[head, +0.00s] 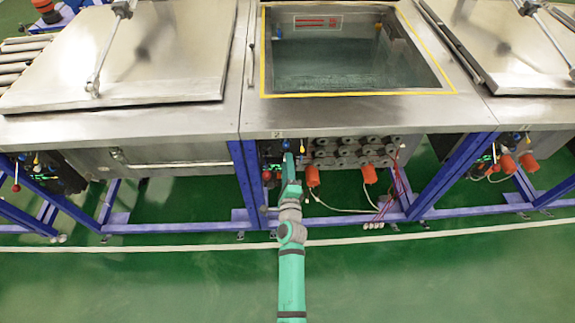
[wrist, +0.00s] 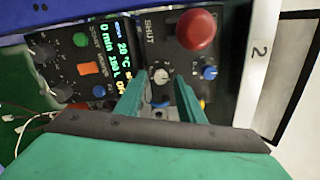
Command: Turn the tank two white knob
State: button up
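The white knob (wrist: 160,75) of tank two sits on a dark control panel (wrist: 222,95) in the wrist view, below a "SHUT" marking. A white label with a "2" (wrist: 260,52) is at the panel's right. My gripper (wrist: 161,82) is open, with one green finger on each side of the knob in the picture. Gaps show between the knob and both fingers, and I cannot tell how far the tips are from the panel. In the head view my gripper (head: 289,158) is at the front of the middle tank (head: 355,118); the knob cannot be made out there.
A large red button (wrist: 196,29) and a blue knob (wrist: 210,72) are close to the white knob. A lit display panel (wrist: 113,60) is on the left. In the head view, blue frame legs (head: 243,180) stand left of my gripper, and orange parts (head: 313,176) are to its right.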

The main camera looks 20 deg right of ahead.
jog(key=shift+a, duration=0.1)
jog(key=v, duration=1)
jog(key=shift+s, duration=0.35)
jog(key=shift+s+r, duration=0.1)
jog(key=s+a+f+n+y, duration=0.1)
jog(key=s+a+f+n, duration=0.1)
jog(key=s+a+n, duration=0.6)
jog(key=s+a+r+n+y, duration=0.1)
jog(key=s+a+r+n, duration=0.2)
jog(key=s+n, duration=0.2)
jog(key=s+a+r+n+g+y, duration=0.1)
jog(key=s+r+n, duration=0.3)
jog(key=s, duration=0.8)
jog(key=s+a+r+n+g+y, duration=0.1)
jog(key=s+a+r+n+y, duration=0.1)
jog(key=s+n, duration=0.5)
jog(key=s+a+r, duration=0.1)
jog(key=s+a, duration=0.1)
jog(key=shift+a+r, duration=0.25)
jog(key=shift+a, duration=0.1)
